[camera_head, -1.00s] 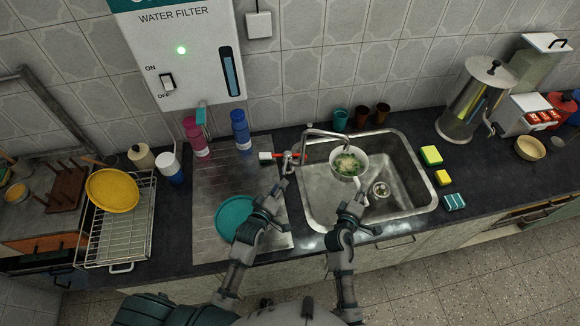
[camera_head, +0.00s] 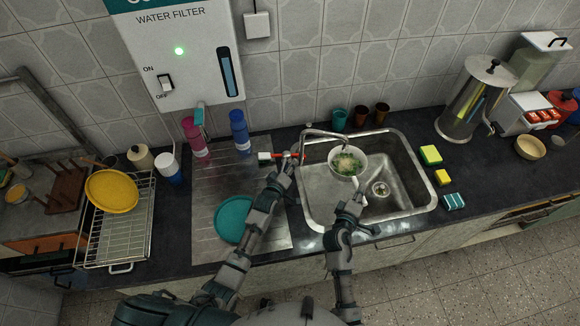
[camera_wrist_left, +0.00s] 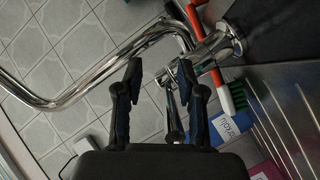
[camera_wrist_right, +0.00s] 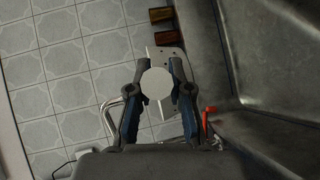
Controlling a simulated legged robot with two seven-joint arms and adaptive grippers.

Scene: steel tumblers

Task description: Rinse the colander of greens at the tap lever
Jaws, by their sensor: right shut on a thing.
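The pale colander (camera_head: 336,166) with greens (camera_head: 347,162) is held over the left part of the steel sink, under the end of the tap spout (camera_head: 322,133). My right gripper (camera_head: 355,194) is shut on its handle; in the right wrist view a pale round handle end (camera_wrist_right: 157,83) sits between the fingers. My left gripper (camera_head: 284,165) is at the tap's base. In the left wrist view its fingers (camera_wrist_left: 163,82) are apart, with the chrome tap lever (camera_wrist_left: 171,100) showing between them. I cannot tell whether they touch it. No water stream is discernible.
A red-handled brush (camera_head: 274,157) lies beside the tap base. A teal plate (camera_head: 232,218) lies on the drainboard, with pink and blue bottles (camera_head: 240,130) behind. Cups (camera_head: 361,116) stand behind the sink; sponges (camera_head: 431,155) lie to its right.

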